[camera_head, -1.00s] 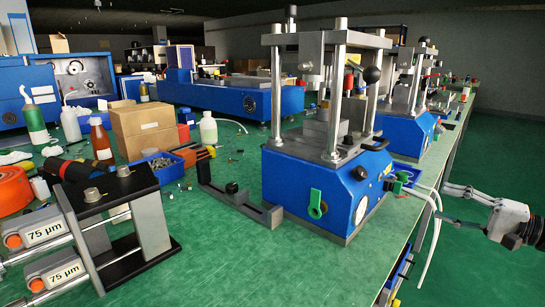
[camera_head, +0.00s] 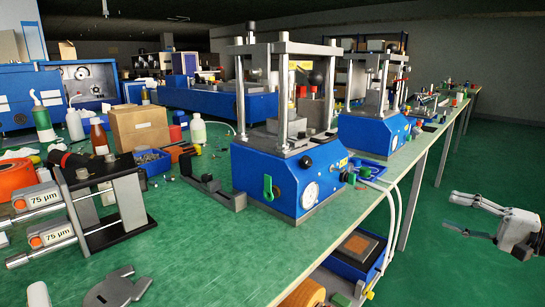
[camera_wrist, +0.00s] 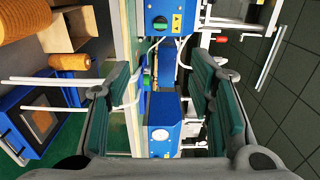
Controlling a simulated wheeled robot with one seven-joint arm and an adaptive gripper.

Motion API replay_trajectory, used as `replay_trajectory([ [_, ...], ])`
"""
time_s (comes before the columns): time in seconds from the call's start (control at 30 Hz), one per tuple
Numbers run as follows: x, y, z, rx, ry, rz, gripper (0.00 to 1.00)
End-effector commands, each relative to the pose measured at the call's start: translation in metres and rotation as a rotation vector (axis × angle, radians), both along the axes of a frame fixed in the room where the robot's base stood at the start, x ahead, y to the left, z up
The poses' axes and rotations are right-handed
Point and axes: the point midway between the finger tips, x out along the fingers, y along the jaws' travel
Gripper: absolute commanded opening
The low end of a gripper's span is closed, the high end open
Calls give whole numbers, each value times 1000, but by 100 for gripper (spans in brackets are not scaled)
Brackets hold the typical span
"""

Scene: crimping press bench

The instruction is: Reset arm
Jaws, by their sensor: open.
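My gripper (camera_head: 470,216) is at the right edge of the head view, out over the green floor and clear of the bench. Its fingers are apart and nothing is between them. In the wrist view my gripper (camera_wrist: 160,95) shows its two green-padded fingers wide apart, with blue presses seen beyond the gap. The near blue crimping press (camera_head: 285,175) stands on the green bench (camera_head: 215,245) with a green handle and a gauge on its front. A second blue press (camera_head: 372,135) stands behind it to the right.
White hoses (camera_head: 391,215) hang over the bench's right edge. Below are a blue tray (camera_head: 345,262) and an orange spool (camera_head: 303,294). At left are a rack with 75 µm labels (camera_head: 110,205), bottles and a cardboard box (camera_head: 138,127). The floor (camera_head: 450,270) at right is open.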

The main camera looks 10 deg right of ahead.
Motion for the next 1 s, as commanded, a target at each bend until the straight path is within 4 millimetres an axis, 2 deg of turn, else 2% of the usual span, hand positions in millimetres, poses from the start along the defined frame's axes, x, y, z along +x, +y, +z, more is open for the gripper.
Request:
replay_trajectory([
  [0.03, 0, 0, 0, 0, 0, 0, 48],
  [0.27, 5, 33, 10, -26, 51, 82, 48],
  [0.47, 6, 72, 19, -59, 113, 175, 48],
  [0.57, 4, 99, 25, -85, 159, 236, 48],
  [0.77, -9, 165, 37, -169, 274, 387, 48],
  [0.87, -26, 209, 43, -246, 357, 486, 48],
  [1.0, -64, 269, 48, -391, 487, 620, 48],
])
